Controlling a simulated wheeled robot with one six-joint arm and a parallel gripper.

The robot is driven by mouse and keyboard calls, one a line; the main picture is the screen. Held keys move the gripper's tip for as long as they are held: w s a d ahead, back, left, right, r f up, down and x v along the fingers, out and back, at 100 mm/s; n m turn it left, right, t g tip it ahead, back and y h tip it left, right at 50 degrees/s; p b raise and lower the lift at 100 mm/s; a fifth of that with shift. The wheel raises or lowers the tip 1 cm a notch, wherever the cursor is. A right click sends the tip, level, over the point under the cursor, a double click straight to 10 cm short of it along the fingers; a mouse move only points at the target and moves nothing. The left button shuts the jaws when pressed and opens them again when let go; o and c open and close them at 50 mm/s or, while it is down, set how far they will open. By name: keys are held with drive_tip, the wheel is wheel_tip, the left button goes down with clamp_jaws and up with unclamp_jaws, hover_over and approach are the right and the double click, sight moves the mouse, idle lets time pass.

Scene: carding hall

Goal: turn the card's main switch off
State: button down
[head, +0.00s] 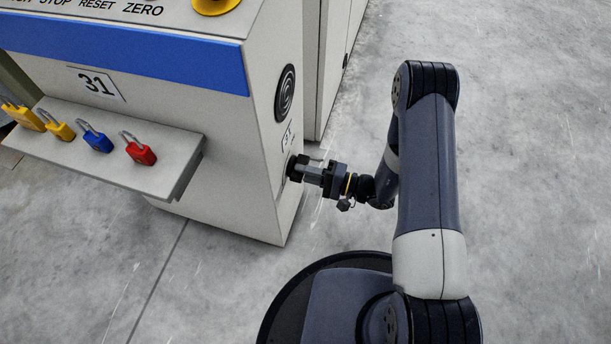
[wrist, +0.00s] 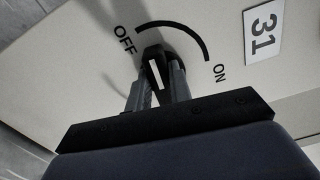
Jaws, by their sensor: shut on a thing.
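The card's main switch (wrist: 154,70) is a black handle with a white line, on the light side panel of the machine in the wrist view. A black arc runs over it from the OFF label (wrist: 125,40) to the ON label (wrist: 219,73). The line's upper end tilts slightly left, nearer OFF than ON. My gripper (wrist: 157,84) is shut on the handle, one finger on each side. In the head view my gripper (head: 307,171) reaches the cabinet's side from the right and hides most of the switch.
The cabinet (head: 215,125) bears a plate 31 (head: 97,83) on its front. A shelf (head: 165,180) below holds yellow, blue (head: 95,138) and red (head: 140,150) padlocks. A round black vent (head: 285,93) sits above the switch. Grey floor (head: 540,150) on the right is clear.

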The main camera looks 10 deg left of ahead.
drive_tip(key=shift+f+n+b, duration=0.15)
drive_tip(key=shift+n+b, duration=0.25)
drive_tip(key=shift+n, duration=0.2)
drive_tip(key=c, duration=1.3)
unclamp_jaws()
drive_tip(key=d, duration=0.3)
drive_tip(key=d+p, duration=0.1)
drive_tip(key=d, duration=0.3)
drive_tip(key=s+d+p, duration=0.1)
drive_tip(key=d, duration=0.2)
drive_tip(key=shift+d, duration=0.35)
drive_tip(key=shift+a, duration=0.1)
drive_tip(key=a, duration=0.3)
drive_tip(key=a+b, duration=0.1)
drive_tip(key=a, duration=0.3)
drive_tip(key=w+a+b, duration=0.1)
drive_tip(key=a, duration=0.2)
drive_tip(key=shift+a, duration=0.25)
